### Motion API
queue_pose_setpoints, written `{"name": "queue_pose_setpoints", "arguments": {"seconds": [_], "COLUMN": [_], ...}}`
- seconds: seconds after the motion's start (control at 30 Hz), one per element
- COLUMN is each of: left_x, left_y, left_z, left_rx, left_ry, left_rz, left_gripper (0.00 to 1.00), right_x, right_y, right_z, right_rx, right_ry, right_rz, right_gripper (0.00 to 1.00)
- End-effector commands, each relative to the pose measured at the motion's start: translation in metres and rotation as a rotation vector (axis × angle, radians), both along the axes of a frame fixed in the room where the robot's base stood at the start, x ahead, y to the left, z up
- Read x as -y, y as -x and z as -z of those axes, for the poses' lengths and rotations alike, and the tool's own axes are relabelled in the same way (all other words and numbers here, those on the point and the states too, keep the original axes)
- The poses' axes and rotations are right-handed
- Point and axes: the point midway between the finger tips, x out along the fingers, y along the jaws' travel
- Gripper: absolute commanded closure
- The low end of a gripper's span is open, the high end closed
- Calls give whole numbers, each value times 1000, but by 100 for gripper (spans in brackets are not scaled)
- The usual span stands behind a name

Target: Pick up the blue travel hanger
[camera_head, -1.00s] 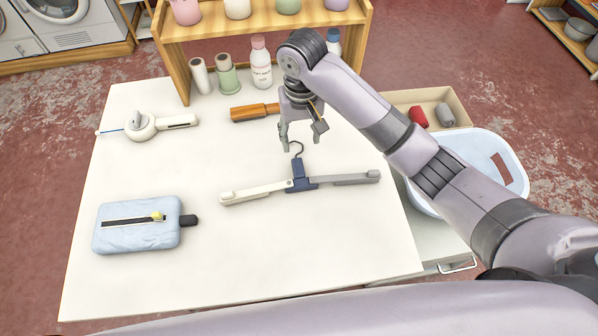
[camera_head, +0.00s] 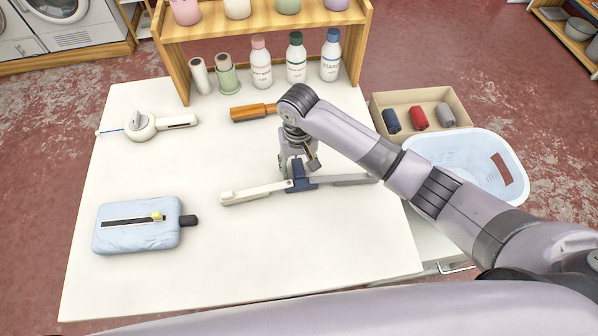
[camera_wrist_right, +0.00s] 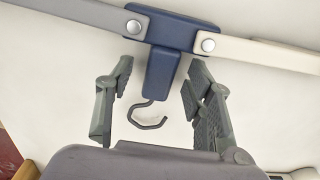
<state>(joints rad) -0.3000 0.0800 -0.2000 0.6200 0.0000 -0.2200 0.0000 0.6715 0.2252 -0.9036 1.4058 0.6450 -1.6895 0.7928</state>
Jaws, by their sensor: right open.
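The travel hanger (camera_head: 301,182) lies on the white table, with a blue middle piece, a dark hook and two arms, one cream and one grey. In the right wrist view its blue middle (camera_wrist_right: 168,40) is at the top, and the hook (camera_wrist_right: 147,115) hangs between my fingers. My right gripper (camera_head: 297,168) is low over the hanger's hook end. In the right wrist view the right gripper (camera_wrist_right: 155,95) is open, with one finger on either side of the hook and lower blue stem, with gaps showing. My left gripper is not in view.
A light blue pouch (camera_head: 138,232) lies at the left. A white handled tool (camera_head: 150,124) and a brown-handled item (camera_head: 252,112) lie behind. Bottles (camera_head: 296,60) stand under a wooden shelf (camera_head: 262,22). A cardboard box (camera_head: 448,98) and blue basin (camera_head: 470,160) are at the right.

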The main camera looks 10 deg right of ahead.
Motion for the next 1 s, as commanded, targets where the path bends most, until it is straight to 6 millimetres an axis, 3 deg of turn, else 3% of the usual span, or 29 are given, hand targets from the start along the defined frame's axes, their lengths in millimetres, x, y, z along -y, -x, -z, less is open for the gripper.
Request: {"name": "queue_pose_setpoints", "arguments": {"seconds": [0.1,0.83,1.0], "left_x": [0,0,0], "left_y": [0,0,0], "left_z": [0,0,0], "left_rx": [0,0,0], "left_ry": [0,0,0], "left_rz": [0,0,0], "left_gripper": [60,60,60], "right_x": [0,0,0], "right_y": [0,0,0], "right_z": [0,-1,-1], "right_rx": [0,0,0], "right_ry": [0,0,0], "right_rz": [0,0,0], "right_gripper": [52,100,100]}}
